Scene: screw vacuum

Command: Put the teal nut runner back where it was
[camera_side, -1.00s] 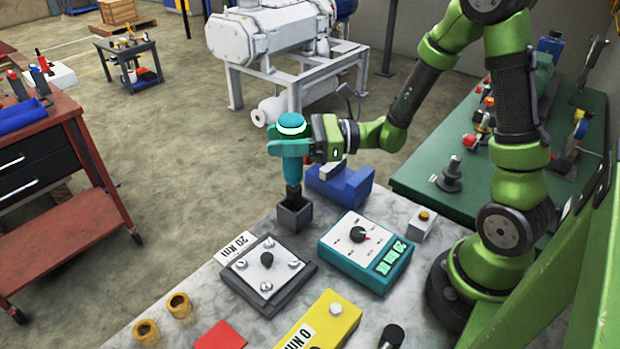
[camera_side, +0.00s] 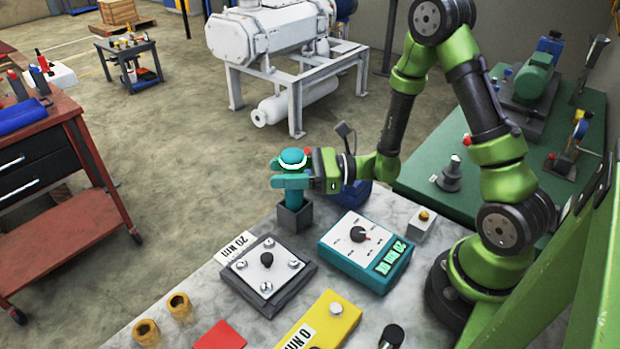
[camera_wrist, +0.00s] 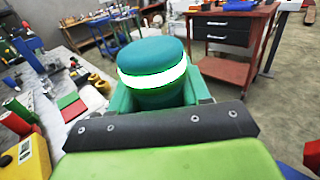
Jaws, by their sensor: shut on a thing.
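The teal nut runner (camera_side: 290,197) stands roughly upright in the side view, with a lit white ring below its rounded top. Its lower end is inside the dark square holder (camera_side: 294,219) at the back edge of the marble table; the socket end is hidden there. My gripper (camera_side: 291,183) is shut on the nut runner just below its lit ring. In the wrist view the nut runner's top (camera_wrist: 153,58) and glowing ring fill the middle, between my teal fingers. Whether it rests on the bottom of the holder cannot be seen.
A teal-and-white torque controller (camera_side: 366,250) and a grey plate with screws (camera_side: 266,268) are in front of the holder. A blue block (camera_side: 352,192) is close behind my gripper. A yellow box (camera_side: 322,322) and two brass cylinders (camera_side: 180,305) are nearer the front.

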